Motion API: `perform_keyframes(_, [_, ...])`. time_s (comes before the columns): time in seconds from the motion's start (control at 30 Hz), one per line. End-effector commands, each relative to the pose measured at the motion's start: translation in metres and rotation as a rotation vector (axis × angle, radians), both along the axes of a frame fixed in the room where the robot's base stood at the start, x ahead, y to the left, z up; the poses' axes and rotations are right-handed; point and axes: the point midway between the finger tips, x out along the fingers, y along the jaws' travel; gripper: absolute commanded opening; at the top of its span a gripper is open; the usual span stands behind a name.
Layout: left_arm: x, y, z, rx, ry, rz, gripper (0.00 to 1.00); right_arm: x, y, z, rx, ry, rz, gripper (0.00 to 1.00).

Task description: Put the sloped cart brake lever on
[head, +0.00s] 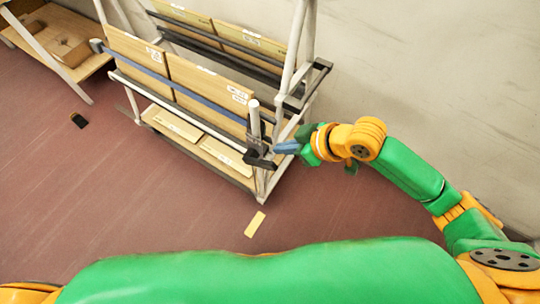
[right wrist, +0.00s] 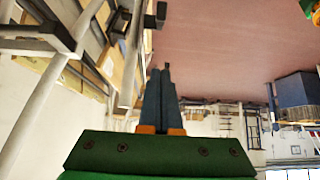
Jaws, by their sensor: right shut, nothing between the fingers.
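The sloped cart (head: 290,75) stands in the middle of the head view, with a white tube frame and tilted shelves. An upright pale lever (head: 255,120) rises at its near right corner from a dark bracket (head: 258,157). I take it to be the brake lever; its exact angle is hard to judge. My right gripper (head: 283,147) is shut and empty, just right of the bracket; whether it touches is unclear. In the right wrist view its blue-grey fingers (right wrist: 161,90) are together, with a pale rod (right wrist: 131,60) to their left. My left gripper is out of view.
Flat tan boxes (head: 208,88) lean on the cart's upper shelf, with more below. A wooden rack (head: 60,45) stands at the far left. A pale wall runs behind the cart on the right. A yellow strip (head: 255,224) and a small black object (head: 78,120) lie on open red floor.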

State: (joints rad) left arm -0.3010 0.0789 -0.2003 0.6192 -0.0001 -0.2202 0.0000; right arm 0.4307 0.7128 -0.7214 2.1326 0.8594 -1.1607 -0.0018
Motion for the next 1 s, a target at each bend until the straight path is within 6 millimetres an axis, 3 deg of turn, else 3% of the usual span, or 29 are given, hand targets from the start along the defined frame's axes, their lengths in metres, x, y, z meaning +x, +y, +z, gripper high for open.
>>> perform_keyframes(0.5, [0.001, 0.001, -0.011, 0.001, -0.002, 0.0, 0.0, 0.039, 0.054, -0.076, 0.002, -0.001, 0.001, 0.0])
perform_keyframes(0.7, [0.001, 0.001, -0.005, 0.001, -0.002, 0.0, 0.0, 0.028, 0.038, -0.099, 0.0, -0.001, -0.001, 0.0])
perform_keyframes(1.0, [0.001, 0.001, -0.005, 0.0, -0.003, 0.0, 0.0, 0.025, 0.034, -0.107, 0.002, -0.002, -0.001, 0.0])
